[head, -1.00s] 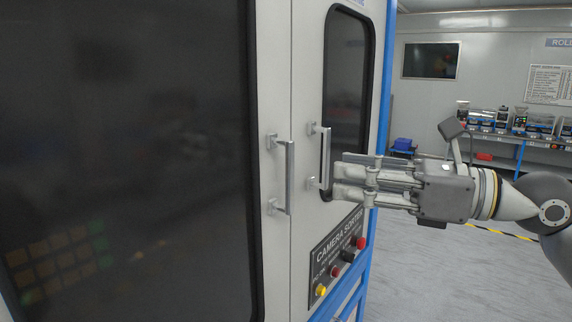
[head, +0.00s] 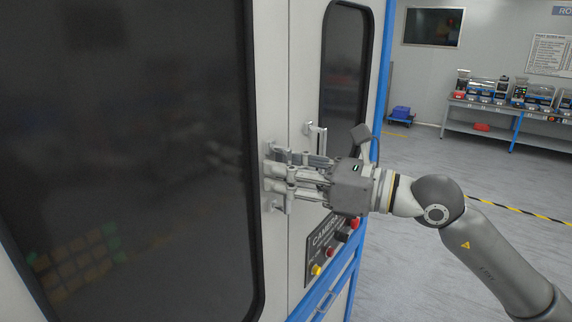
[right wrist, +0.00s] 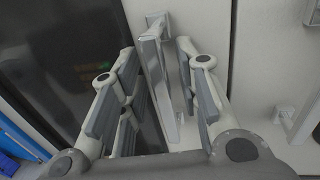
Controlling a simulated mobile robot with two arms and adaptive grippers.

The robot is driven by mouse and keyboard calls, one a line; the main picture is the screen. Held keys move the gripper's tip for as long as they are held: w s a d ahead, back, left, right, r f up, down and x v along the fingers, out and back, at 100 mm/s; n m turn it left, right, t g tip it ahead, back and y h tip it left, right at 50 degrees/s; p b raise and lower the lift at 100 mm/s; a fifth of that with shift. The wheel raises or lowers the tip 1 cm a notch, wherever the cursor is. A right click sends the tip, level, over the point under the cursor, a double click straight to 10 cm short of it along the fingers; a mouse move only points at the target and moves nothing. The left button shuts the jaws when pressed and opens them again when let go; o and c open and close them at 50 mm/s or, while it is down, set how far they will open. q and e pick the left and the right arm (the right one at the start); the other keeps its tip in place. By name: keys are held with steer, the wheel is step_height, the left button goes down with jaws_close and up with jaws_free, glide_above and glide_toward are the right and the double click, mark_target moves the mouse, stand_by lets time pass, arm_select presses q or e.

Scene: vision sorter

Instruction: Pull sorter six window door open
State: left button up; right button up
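The large window door (head: 270,70) of the sorter fills the left of the head view, with a dark pane (head: 130,140) and a vertical metal handle (head: 277,205) near its right edge. My right gripper (head: 272,178) is at this handle and partly hides it. In the right wrist view the handle (right wrist: 155,75) stands between the spread fingers (right wrist: 160,90). The fingers are open, with a visible gap at least on the left side. The door looks shut, flush with the panel beside it. My left gripper is not in view.
A narrower door with its own handle (head: 320,140) and dark window (head: 345,70) is just to the right. A button panel (head: 330,245) sits below my right gripper. Open floor (head: 430,160) lies to the right, with a shelf of goods (head: 510,105) at the back.

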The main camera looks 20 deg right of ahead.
jaws_close()
steer(key=shift+d, duration=0.1)
stand_by(0.3)
